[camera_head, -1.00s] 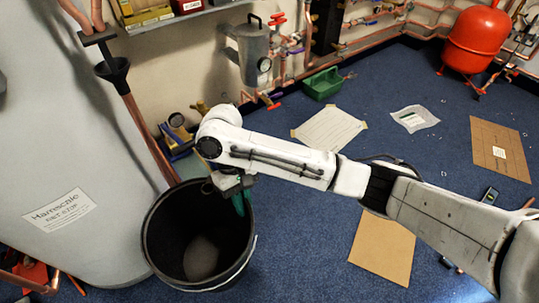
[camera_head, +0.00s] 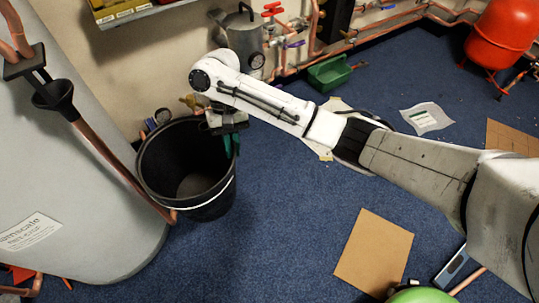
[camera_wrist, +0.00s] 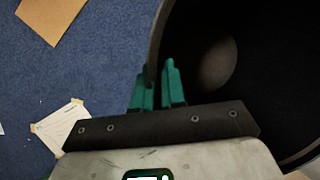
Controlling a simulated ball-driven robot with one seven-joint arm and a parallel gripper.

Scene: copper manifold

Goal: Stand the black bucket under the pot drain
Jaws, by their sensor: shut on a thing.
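The black bucket (camera_head: 212,207) stands upright, mouth up, at the left of the head view, between the grey tank and the wall. I cannot tell whether its base touches the floor. My gripper (camera_head: 232,148) is shut on the bucket's right rim. In the wrist view, one green finger of my gripper (camera_wrist: 158,88) is outside the bucket wall and one inside. The bucket's dark inside (camera_wrist: 270,60) looks empty. The grey metal pot (camera_head: 240,40) is on the wall beyond my arm, behind the bucket and to its right. My arm hides its underside and drain.
A grey tank (camera_head: 60,190) with a copper pipe and black funnel (camera_head: 58,92) stands close left of the bucket. A shelf (camera_head: 140,12) is above. A green tray (camera_head: 329,73) lies by the wall pipes. Cardboard (camera_head: 374,252) lies on the open blue floor.

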